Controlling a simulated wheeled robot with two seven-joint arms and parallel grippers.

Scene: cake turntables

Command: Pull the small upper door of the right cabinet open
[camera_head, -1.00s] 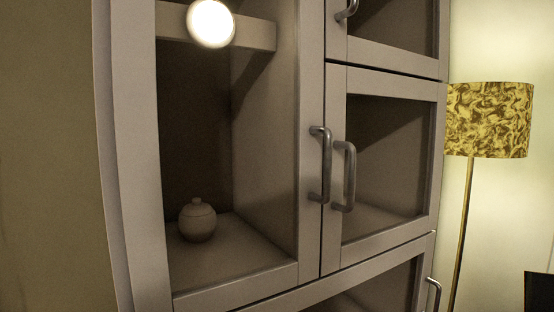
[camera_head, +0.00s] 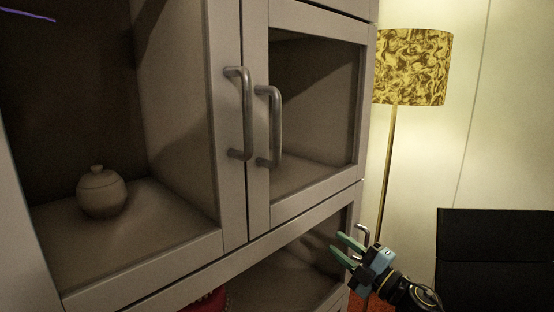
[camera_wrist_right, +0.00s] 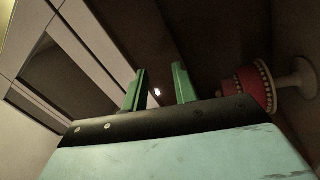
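The grey cabinet has a small glass-fronted door (camera_head: 257,190) on its right side, with a vertical bar handle (camera_head: 275,125) at its left edge. That door looks shut. A larger glass-fronted door with its own bar handle (camera_head: 242,115) adjoins it on the left. My right gripper (camera_head: 336,243) is below and right of the small door, in front of the lower compartment and apart from both handles. Its green fingers are spread with nothing between them; they also show apart in the right wrist view (camera_wrist_right: 159,80). My left gripper is not in view.
A lower compartment with a handle (camera_head: 362,236) lies below, close to my right gripper. A round lidded jar (camera_head: 101,192) stands inside on the left. A patterned floor lamp (camera_head: 412,66) and a black object (camera_head: 495,250) are right. The wrist view shows a red cake (camera_wrist_right: 245,88) on a stand.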

